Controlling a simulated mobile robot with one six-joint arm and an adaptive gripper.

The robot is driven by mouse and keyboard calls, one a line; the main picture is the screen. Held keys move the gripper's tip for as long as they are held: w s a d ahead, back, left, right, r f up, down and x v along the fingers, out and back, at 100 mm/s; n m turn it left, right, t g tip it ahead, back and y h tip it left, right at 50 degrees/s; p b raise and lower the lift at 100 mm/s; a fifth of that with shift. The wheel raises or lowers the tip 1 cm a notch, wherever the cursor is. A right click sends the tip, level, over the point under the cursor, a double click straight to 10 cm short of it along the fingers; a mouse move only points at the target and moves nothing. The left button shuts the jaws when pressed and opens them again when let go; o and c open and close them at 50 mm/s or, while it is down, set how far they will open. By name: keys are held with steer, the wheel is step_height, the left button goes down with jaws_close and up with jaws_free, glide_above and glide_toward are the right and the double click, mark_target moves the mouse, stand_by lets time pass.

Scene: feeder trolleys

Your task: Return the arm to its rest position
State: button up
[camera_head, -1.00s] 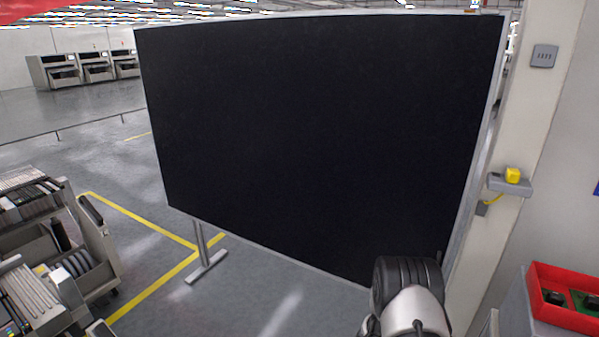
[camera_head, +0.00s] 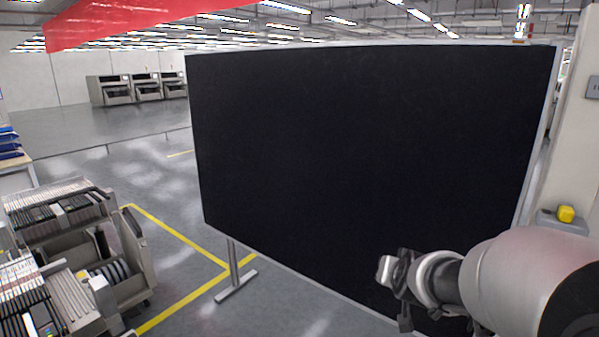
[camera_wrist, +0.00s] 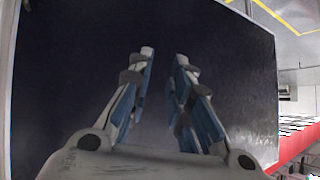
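My arm reaches into the camera_head view from the lower right, in front of a large black panel (camera_head: 370,170). My gripper (camera_head: 388,270) is at its left end there and looks small and partly hidden by the wrist. In the camera_wrist view my gripper (camera_wrist: 163,62) shows two fingers with blue pads, apart at the tips. Nothing is between them. The black panel (camera_wrist: 60,70) fills most of the view behind the fingers.
A feeder trolley (camera_head: 130,265) with reels stands at the lower left. Yellow floor lines (camera_head: 180,237) run between it and the panel's foot (camera_head: 236,287). A pillar with a yellow item (camera_head: 566,214) on a small shelf is at the right.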

steer(key=s+a+n+g, duration=0.2)
steer(key=s+a+g, duration=0.1)
steer(key=s, duration=1.3)
steer(key=s+a+n+g+y, duration=0.1)
steer(key=s+a+n+g, duration=0.1)
steer(key=s, duration=1.5)
steer(key=shift+s+a+r+g, duration=0.2)
steer(key=shift+s+a+g, duration=0.15)
steer(key=shift+a, duration=0.25)
steer(key=shift+w, duration=0.1)
